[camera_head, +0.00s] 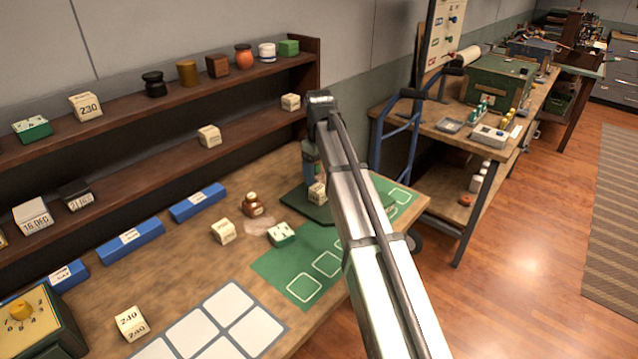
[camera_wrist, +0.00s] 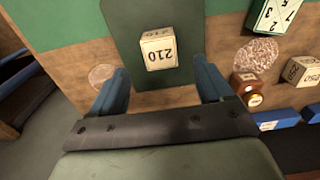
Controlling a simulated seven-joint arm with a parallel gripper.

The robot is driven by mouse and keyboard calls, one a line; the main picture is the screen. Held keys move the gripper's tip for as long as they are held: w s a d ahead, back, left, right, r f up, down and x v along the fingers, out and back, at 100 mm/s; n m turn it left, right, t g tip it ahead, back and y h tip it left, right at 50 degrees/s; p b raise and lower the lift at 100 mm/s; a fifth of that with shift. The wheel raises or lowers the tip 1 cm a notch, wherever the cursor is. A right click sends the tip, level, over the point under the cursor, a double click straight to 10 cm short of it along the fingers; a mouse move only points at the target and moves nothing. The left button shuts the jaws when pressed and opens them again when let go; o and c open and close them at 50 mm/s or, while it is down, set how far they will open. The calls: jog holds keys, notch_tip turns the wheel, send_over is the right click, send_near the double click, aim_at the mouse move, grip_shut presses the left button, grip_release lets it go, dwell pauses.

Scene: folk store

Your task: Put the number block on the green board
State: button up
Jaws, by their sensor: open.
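A cream number block marked 210 (camera_wrist: 160,48) lies on a dark green slab in the wrist view; the slab (camera_wrist: 125,40) also shows in the head view (camera_head: 293,197). The block shows partly in the head view (camera_head: 317,195). My gripper (camera_wrist: 162,76) has its two blue fingers spread, with nothing between them. The block is just beyond the fingertips, roughly centred between them. In the head view my gripper (camera_head: 311,178) is above the slab. A green mat with white outlined squares (camera_head: 277,267) lies on the table, partly hidden by my arm.
A 240 block (camera_head: 131,323), another cream block (camera_head: 223,231), a green-and-white block (camera_head: 282,234) and a small brown jar (camera_head: 252,205) stand on the table. Blue label bars (camera_head: 131,241) line the shelf foot. White squares (camera_head: 228,303) mark the front.

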aim_at(319, 188)
jog(key=shift+r, duration=2.3)
